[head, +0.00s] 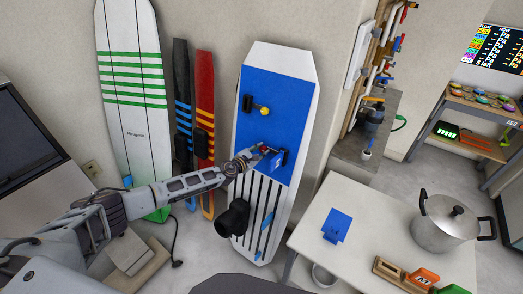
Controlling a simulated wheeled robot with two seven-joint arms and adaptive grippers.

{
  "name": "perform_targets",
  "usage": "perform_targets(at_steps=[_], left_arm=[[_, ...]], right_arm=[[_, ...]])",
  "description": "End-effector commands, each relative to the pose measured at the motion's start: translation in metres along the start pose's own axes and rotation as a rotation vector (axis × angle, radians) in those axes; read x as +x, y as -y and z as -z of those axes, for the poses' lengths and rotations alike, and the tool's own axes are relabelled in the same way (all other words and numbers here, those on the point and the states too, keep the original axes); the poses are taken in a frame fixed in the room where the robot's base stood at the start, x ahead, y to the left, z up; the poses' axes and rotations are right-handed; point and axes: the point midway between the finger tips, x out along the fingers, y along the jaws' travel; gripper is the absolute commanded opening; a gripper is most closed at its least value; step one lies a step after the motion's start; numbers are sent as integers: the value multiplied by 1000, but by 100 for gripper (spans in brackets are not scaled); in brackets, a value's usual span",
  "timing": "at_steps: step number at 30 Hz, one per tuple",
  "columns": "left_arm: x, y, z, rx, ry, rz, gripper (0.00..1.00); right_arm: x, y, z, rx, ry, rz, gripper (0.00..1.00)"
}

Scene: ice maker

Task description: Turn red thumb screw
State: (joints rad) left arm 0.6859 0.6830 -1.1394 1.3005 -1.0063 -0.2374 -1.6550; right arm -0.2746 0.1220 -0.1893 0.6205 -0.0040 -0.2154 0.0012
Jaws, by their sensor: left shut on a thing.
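A white board with a blue upper panel (290,90) leans upright against the wall. My left arm reaches in from the left, and my left gripper (266,152) is at the lower part of the blue panel. It is shut on a small red piece, the red thumb screw (265,148), mostly hidden by the fingers. A blue block (277,160) sits right beside the fingers. Above, a yellow knob (265,110) on a black bracket is fixed to the panel. My right gripper is not in view.
A white table (385,240) at the right holds a lidded metal pot (442,222) and a blue bracket (335,226). A black round part (232,220) juts from the board's lower left. Striped boards (135,100) lean on the wall to the left.

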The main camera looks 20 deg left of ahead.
Motion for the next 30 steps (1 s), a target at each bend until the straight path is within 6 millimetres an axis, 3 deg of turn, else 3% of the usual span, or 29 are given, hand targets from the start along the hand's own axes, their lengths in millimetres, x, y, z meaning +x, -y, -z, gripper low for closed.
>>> perform_targets(at_steps=[1, 2, 5, 17, 30], left_arm=[[0, 1, 0, 19, -2, 3, 11], [0, 1, 0, 26, -2, 3, 30], [0, 1, 1, 22, -2, 2, 42], [-2, 0, 0, 21, -1, 1, 43], [-27, -1, 0, 21, -2, 0, 43]], right_arm=[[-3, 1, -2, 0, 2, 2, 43], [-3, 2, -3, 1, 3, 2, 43], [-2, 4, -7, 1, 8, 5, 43], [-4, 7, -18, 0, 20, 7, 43], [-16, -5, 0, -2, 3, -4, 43]])
